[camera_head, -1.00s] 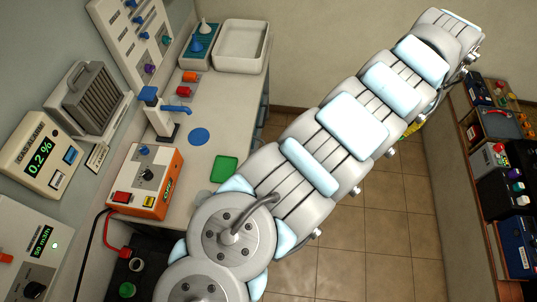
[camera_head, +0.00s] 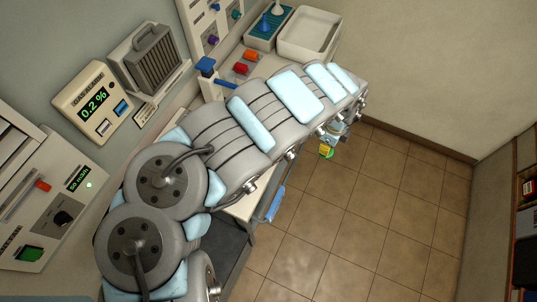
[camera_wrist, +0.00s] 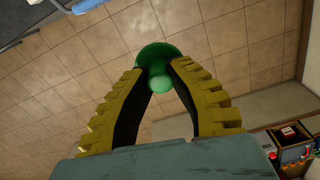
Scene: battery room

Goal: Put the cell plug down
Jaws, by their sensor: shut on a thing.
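In the wrist view a green cell plug (camera_wrist: 161,54), a wide disc with a paler round knob, sits at the tips of my gripper (camera_wrist: 158,76). The yellow-and-black fingers are shut on it. Bare floor tiles lie behind the plug. In the head view my gripper (camera_head: 327,151) shows as a small yellow-and-green patch past the bench's right side, over the floor; the plug cannot be made out clearly there. My arm covers most of the bench top, so the bench's coloured round and square patches are hidden.
A white tray (camera_head: 309,35) and a teal tray (camera_head: 268,26) with blue and white funnels stand at the bench's far end. Red and orange pieces (camera_head: 241,68) lie nearby. A gas alarm (camera_head: 92,101) is on the left wall. The floor (camera_head: 370,210) at right is clear.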

